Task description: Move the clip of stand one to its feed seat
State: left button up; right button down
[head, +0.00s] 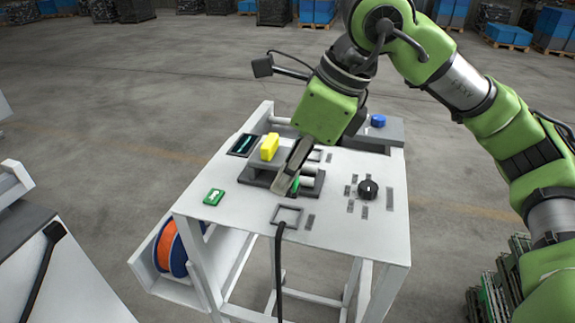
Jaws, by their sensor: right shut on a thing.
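My right gripper (290,175) points down over the middle of the white stand (335,235). It is shut on a small green piece (296,186), of which only a sliver shows beside the fingers. The fingers hide most of it, and I cannot tell for sure that it is the clip. Below and behind the fingers is a dark grey fixture (255,179) with light rollers at its right. I cannot tell which part is the feed seat. My left gripper is not in view.
The stand top holds a green plate with a white arrow (213,197), a dark slot (243,144), a black knob (368,188) and a square frame (288,215) with a black cable (279,260). A blue knob (378,120) is at the back. An orange reel (170,248) hangs below left.

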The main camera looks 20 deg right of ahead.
jog(key=shift+w+f+b, duration=0.15)
jog(key=shift+f+b, duration=0.2)
jog(key=shift+f, duration=0.95)
jog(key=shift+f+b, duration=0.7)
jog(key=shift+b, duration=0.2)
jog(key=shift+f+b, duration=1.1)
jog(key=shift+b, duration=0.05)
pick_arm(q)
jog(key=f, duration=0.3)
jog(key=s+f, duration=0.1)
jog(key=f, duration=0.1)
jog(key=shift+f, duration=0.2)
pick_arm(e)
jog(key=c, duration=1.7)
grip_release()
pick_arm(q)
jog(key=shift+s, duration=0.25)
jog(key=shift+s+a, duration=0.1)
